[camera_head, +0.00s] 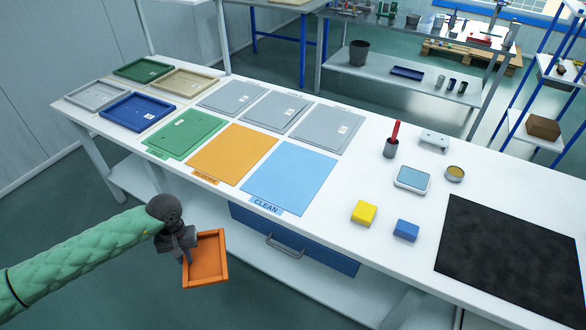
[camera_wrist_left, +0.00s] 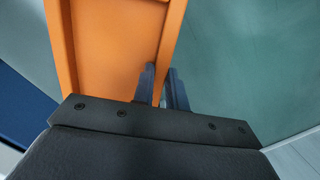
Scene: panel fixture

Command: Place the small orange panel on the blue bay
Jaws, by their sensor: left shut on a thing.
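The small orange panel (camera_head: 207,262) is a shallow tray-like piece with a raised rim. It hangs in front of the table, clear of the tabletop. My left gripper (camera_head: 188,254) is shut on its left edge. In the left wrist view the orange panel (camera_wrist_left: 115,45) runs up from the fingers (camera_wrist_left: 163,88), with one edge between them. The blue bay (camera_head: 290,178) is a flat light blue area marked CLEAN on the tabletop, up and right of the gripper, and it is empty. My right gripper is not in view.
Orange (camera_head: 232,155) and green (camera_head: 185,133) bays lie left of the blue one, with grey panels (camera_head: 270,111) behind. A blue tray (camera_head: 137,111) stands far left. A yellow block (camera_head: 364,212), a blue block (camera_head: 406,230) and a black mat (camera_head: 515,255) lie right. A drawer (camera_head: 290,240) hangs under the front edge.

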